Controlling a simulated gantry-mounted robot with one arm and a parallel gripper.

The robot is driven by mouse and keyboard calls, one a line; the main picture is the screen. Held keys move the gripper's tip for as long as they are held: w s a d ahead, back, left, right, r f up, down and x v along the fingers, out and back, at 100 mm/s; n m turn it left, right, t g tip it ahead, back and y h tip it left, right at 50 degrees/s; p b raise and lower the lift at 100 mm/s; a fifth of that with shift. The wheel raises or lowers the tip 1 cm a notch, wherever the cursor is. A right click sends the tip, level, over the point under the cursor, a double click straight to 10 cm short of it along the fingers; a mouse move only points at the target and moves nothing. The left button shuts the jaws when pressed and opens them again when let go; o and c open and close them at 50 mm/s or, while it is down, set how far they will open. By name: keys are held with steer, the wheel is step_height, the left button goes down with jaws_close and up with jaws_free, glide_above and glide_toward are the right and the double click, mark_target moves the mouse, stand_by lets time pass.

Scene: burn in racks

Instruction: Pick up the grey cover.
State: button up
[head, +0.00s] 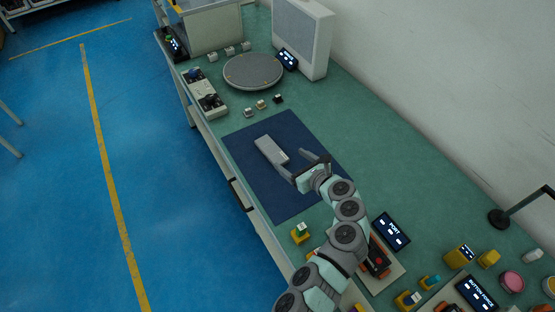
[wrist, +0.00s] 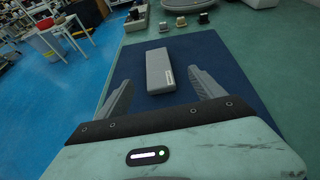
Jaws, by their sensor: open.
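The grey cover (head: 271,149) is a long, flat grey block lying on the dark blue mat (head: 250,172). In the wrist view the cover (wrist: 159,72) lies ahead of my gripper, between the lines of its two fingers, with a small pale label on its right side. My gripper (head: 303,164) is over the mat, by the cover's near end in the head view. Its two fingers (wrist: 163,88) are apart with nothing held between them. I cannot tell the exact height of the fingers above the mat.
A round grey turntable (head: 252,71), small blocks (head: 262,104) and a control box (head: 208,101) stand beyond the mat. The mat around the cover is clear.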

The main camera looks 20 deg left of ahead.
mark_target(272, 151)
steer(key=shift+a, duration=0.3)
steer(key=shift+w+a+f, duration=0.1)
steer(key=shift+w+a, duration=0.05)
steer(key=shift+a, duration=0.1)
steer(key=b+x, duration=0.1)
steer(key=x, duration=0.3)
steer(key=shift+w+a+f, duration=0.15)
steer(key=shift+a+f, duration=0.05)
steer(key=shift+a, duration=0.1)
steer(key=w+a+f+b, duration=0.2)
steer(key=a, duration=0.1)
steer(key=shift+f+b, duration=0.35)
steer(key=shift+w+a, duration=0.2)
steer(key=shift+a, duration=0.15)
steer(key=c, duration=1.5)
steer(key=shift+c, duration=0.5)
